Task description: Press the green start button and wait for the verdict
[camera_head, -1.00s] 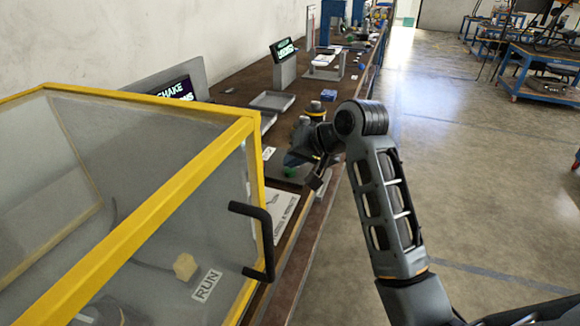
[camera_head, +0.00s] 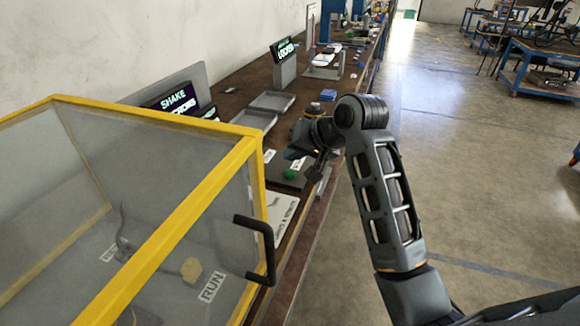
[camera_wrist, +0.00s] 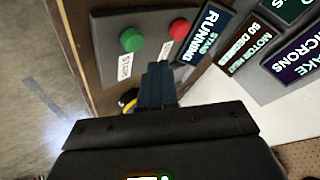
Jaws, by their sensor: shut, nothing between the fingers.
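The green start button (camera_wrist: 131,40) sits on a dark control box (camera_wrist: 150,62), with a white label below it. It also shows in the head view (camera_head: 290,174). A red button (camera_wrist: 180,29) is to its right in the wrist view, with its own label. My gripper (camera_wrist: 160,68) is shut and empty. Its fingertips appear just below and between the two buttons in the wrist view, apart from the green one. In the head view my gripper (camera_head: 300,152) hangs over the box, above the green button. A lit display (camera_wrist: 203,32) beside the buttons reads "STAND RUNNING".
More lit displays read "MOTOR HEAT 50 DEGREES" (camera_wrist: 250,48) and "SHAKE ... MICRONS" (camera_wrist: 297,56). A yellow-framed clear enclosure (camera_head: 150,250) with a black handle (camera_head: 262,250) fills the left of the head view. Grey trays (camera_head: 270,102) lie further back on the bench. Open floor is to the right.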

